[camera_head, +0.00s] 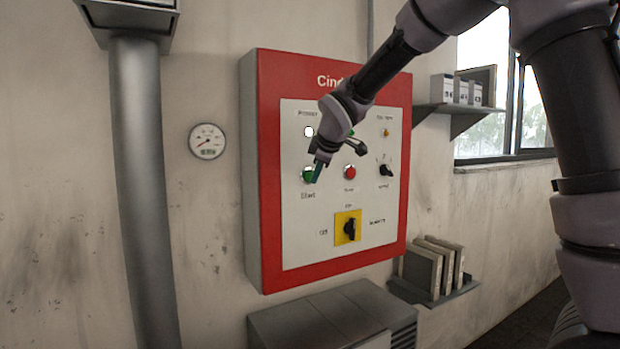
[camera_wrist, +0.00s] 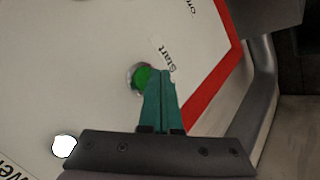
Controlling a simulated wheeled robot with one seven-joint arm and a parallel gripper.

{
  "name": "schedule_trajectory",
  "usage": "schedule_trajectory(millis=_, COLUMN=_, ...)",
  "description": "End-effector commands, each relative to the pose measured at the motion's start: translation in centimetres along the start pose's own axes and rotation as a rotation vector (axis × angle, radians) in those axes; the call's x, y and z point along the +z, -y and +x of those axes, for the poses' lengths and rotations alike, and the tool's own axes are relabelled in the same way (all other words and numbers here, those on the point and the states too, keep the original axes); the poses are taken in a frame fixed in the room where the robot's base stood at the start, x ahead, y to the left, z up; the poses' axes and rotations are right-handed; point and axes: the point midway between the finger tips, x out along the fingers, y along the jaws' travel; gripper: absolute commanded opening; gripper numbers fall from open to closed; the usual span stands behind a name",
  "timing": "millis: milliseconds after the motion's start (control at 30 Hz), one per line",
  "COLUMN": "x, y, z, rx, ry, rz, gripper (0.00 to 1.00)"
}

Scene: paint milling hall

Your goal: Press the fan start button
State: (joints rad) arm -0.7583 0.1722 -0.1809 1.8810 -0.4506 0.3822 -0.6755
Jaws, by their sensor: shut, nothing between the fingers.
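The green start button (camera_head: 308,174) sits at the left of the white panel face, above a "Start" label. In the wrist view the green button (camera_wrist: 141,77) is partly covered by my fingertips. My gripper (camera_head: 318,172) is shut and empty, its teal fingers pointing at the panel. The closed fingertips (camera_wrist: 163,72) overlap the button's right edge in the wrist view. I cannot tell whether they touch it. The red-framed control box (camera_head: 333,279) hangs on the wall.
A red button (camera_head: 350,172), a black selector knob (camera_head: 386,170) and a yellow-backed rotary switch (camera_head: 348,228) are on the same panel. A white lamp (camera_wrist: 64,146) is near the green button. A gauge (camera_head: 207,141) and a duct (camera_head: 141,200) are to the left.

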Motion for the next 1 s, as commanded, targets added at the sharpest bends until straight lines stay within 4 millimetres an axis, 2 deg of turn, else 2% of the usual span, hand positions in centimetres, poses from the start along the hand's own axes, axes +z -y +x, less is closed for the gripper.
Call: schedule_trajectory(millis=1000, x=-0.5, y=-0.5, z=0.67, rx=0.0, ry=0.0, rz=0.0, gripper=0.0)
